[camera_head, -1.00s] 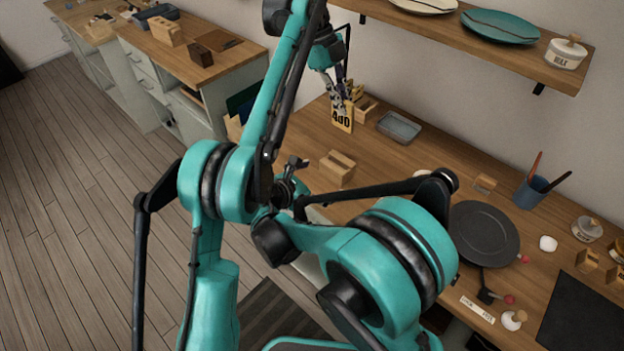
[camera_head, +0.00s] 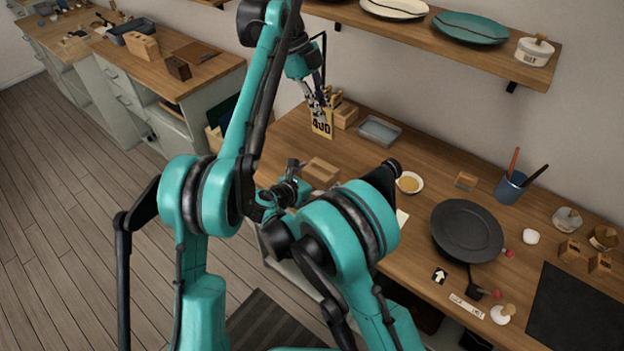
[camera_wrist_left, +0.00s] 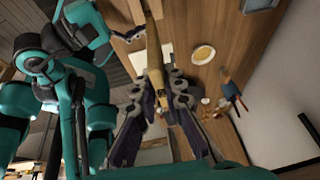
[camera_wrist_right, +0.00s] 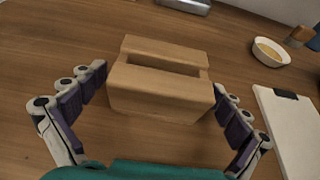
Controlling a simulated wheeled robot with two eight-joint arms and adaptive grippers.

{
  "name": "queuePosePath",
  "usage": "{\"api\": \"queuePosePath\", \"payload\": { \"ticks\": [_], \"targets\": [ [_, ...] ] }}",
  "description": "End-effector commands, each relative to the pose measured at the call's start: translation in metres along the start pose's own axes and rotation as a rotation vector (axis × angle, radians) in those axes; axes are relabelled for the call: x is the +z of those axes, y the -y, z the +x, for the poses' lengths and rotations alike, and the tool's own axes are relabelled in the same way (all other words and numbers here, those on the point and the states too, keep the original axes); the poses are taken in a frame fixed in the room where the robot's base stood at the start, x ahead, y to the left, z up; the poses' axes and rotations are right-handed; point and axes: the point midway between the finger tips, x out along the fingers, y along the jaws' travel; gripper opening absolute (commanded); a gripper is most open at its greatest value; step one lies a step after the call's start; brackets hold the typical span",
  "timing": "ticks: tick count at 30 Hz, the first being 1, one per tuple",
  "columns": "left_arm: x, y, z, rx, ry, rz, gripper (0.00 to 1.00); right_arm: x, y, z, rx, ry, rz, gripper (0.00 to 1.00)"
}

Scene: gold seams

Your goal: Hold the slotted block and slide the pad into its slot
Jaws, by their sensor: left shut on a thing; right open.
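The pad (camera_head: 322,125) is a flat yellow piece marked 400, held roughly upright over the far left of the bench. My left gripper (camera_head: 320,104) is shut on its upper part; the left wrist view shows the pad edge-on between the fingers. The slotted block (camera_head: 322,171) is light wood and sits on the bench nearer to me than the pad. In the right wrist view the block (camera_wrist_right: 160,101) shows its long open slot on top. My right gripper (camera_wrist_right: 160,82) is open, one finger at each side of the block, with a gap at the left finger.
A wooden holder (camera_head: 346,116) and a grey tray (camera_head: 379,131) stand near the pad. A small dish (camera_head: 409,183) and a white board (camera_wrist_right: 287,125) lie right of the block. A dark plate (camera_head: 467,230) stands farther right.

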Motion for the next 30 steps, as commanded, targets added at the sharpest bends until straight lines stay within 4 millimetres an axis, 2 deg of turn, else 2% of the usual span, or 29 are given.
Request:
{"api": "queuePosePath", "payload": {
  "ticks": [10, 11, 15, 17, 18, 23, 27, 30],
  "targets": [
    [0.000, 0.000, 0.000, 0.000, 0.000, 0.000, 0.00, 0.000, 0.000, 0.005, 0.001, 0.000, 0.000, 1.00],
    [0.000, 0.000, 0.000, 0.000, 0.000, 0.000, 0.00, 0.000, 0.000, 0.005, 0.001, 0.000, 0.000, 0.97],
    [0.000, 0.000, 0.000, 0.000, 0.000, 0.000, 0.00, 0.000, 0.000, 0.005, 0.001, 0.000, 0.000, 0.60],
    [0.000, 0.000, 0.000, 0.000, 0.000, 0.000, 0.00, 0.000, 0.000, 0.005, 0.001, -0.001, 0.000, 0.45],
    [0.000, 0.000, 0.000, 0.000, 0.000, 0.000, 0.00, 0.000, 0.000, 0.005, 0.001, -0.001, 0.000, 0.42],
    [0.003, 0.001, 0.007, 0.009, 0.003, -0.002, 0.00, 0.000, 0.000, 0.005, 0.001, -0.001, 0.000, 0.42],
    [0.015, 0.002, 0.033, 0.045, 0.017, -0.018, 0.00, 0.000, 0.000, 0.005, 0.001, -0.001, 0.000, 0.42],
    [0.020, 0.001, 0.046, 0.063, 0.023, -0.025, 0.00, 0.000, 0.000, 0.005, 0.001, -0.001, 0.000, 0.42]
  ]
}}
